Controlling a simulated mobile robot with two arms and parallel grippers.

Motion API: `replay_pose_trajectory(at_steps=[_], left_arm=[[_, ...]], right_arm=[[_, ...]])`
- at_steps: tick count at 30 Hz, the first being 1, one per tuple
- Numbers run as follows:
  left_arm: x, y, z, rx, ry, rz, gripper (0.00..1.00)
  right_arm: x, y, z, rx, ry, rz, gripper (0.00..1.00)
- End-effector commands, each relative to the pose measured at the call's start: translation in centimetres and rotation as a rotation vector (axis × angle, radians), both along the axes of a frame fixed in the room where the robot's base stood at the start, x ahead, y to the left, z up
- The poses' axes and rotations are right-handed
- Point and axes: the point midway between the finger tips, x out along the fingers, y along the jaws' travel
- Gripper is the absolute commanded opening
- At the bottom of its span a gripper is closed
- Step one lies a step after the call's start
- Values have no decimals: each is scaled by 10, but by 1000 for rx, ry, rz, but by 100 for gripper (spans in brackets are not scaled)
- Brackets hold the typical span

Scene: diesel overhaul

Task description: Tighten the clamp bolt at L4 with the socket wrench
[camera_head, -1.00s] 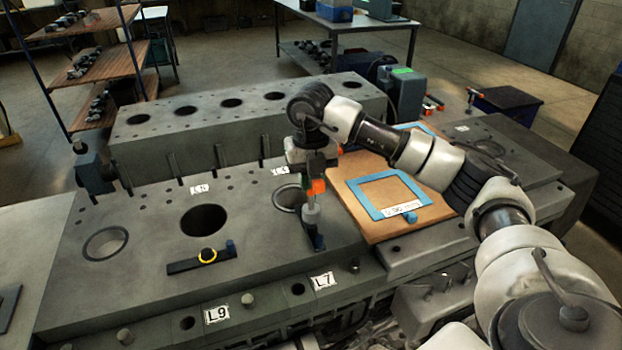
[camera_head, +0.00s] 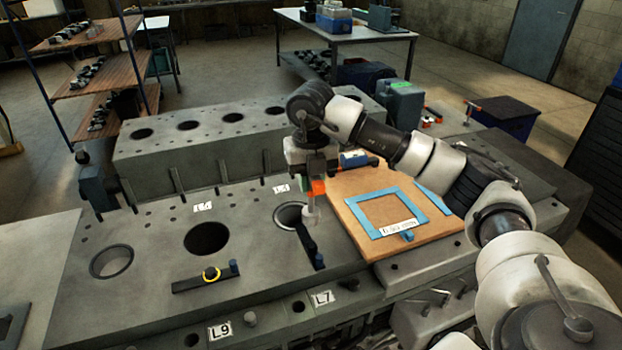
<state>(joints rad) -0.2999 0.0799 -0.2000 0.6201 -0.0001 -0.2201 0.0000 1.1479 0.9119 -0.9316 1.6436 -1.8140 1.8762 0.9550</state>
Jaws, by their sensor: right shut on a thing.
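My right gripper (camera_head: 317,188) hangs over the engine block (camera_head: 150,245), near a lined bore (camera_head: 289,215). It is shut on a tool whose pale grey lower end (camera_head: 311,213) points down; I take it for the socket wrench, largely hidden by the gripper. A dark clamp bar (camera_head: 308,243) with a blue end lies just below, beside that bore. I cannot tell whether the tool touches it. Small labels (camera_head: 281,188) and (camera_head: 202,207) lie behind the bores, too blurred to read surely as L4. My left gripper is not in view.
A wooden board (camera_head: 350,226) with a blue frame (camera_head: 375,224) is right of the gripper. A blue cylinder (camera_head: 355,158) shows beside the gripper. A raised block (camera_head: 165,160) stands behind.

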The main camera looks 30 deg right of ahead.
Motion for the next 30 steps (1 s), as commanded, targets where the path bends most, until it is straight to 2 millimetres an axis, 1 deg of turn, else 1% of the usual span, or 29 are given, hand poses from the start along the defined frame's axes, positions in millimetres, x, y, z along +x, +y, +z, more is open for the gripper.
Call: replay_pose_trajectory(at_steps=[9,13,17,30], left_arm=[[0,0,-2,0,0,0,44],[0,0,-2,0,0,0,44],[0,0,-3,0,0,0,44],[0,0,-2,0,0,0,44]], right_arm=[[-40,24,0,-1,-2,5,0],[-52,31,0,-1,-1,2,0],[-57,34,1,0,-1,1,0],[-56,34,1,0,-1,1,0]])
